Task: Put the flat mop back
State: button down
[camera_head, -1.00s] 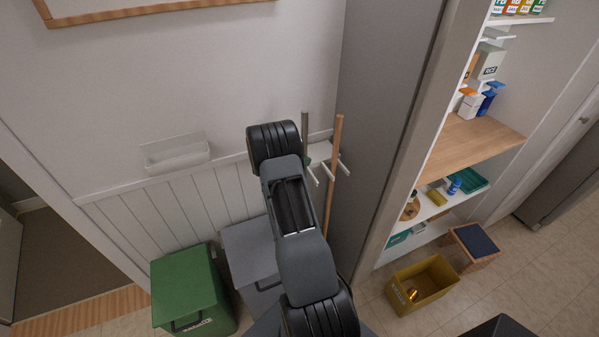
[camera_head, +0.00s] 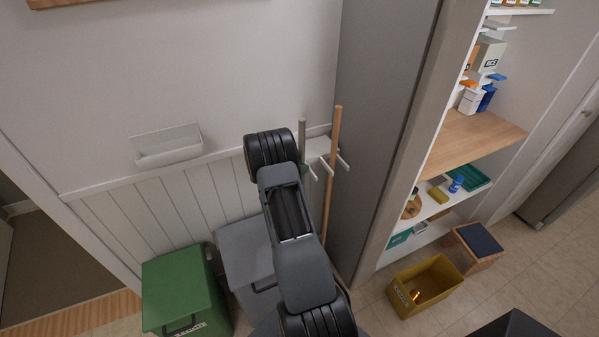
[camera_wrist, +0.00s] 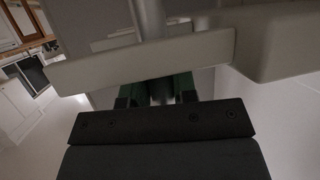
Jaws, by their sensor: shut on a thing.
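A grey handle (camera_head: 302,140), which I take to be the flat mop's, stands upright beside a white wall rack (camera_head: 320,149) with pegs. In the wrist view, the grey handle (camera_wrist: 150,18) rises behind the rack's pale bar (camera_wrist: 150,60). My gripper (camera_wrist: 160,92) is shut on the handle just below that bar, with green parts on both sides. In the head view my arm hides most of the gripper and the lower handle. The mop's head is not visible. I cannot tell whether the handle touches the rack.
A wooden handle (camera_head: 332,175) hangs at the rack, close to the right. A grey cabinet side (camera_head: 375,130) bounds the space there. A green bin (camera_head: 180,290) and a grey bin (camera_head: 245,255) stand below left. A yellow crate (camera_head: 425,287) is on the floor at right.

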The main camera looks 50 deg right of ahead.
jog(key=shift+w+d+f, duration=0.1)
jog(key=shift+w+f, duration=0.1)
jog(key=c, duration=0.9)
grip_release()
jog(key=w+a+r+n+t+y, duration=0.3)
jog(key=a+r+n+t, duration=0.15)
jog(key=a+r, duration=0.35)
jog(key=w+a+r+n+t+y+b, duration=0.15)
jog(key=w+a+r+n+t, duration=0.3)
jog(key=a, duration=0.65)
jog(key=w+a+r+n+t+y, duration=0.2)
jog(key=w+a+r+t+y, duration=0.15)
jog(key=a+r+t, duration=0.4)
jog(key=s+a+r+n+g+y, duration=0.1)
jog(key=s+a+n+g+y, duration=0.5)
jog(key=s+a, duration=0.75)
jog(key=s+f+n+g, duration=0.1)
jog(key=s, duration=0.6)
jog(key=s+f+n+g, duration=0.2)
jog(key=s, duration=0.5)
jog(key=shift+s+d+f+h, duration=0.15)
jog(key=shift+s+f+h, duration=0.05)
jog(key=shift+f+h, duration=0.1)
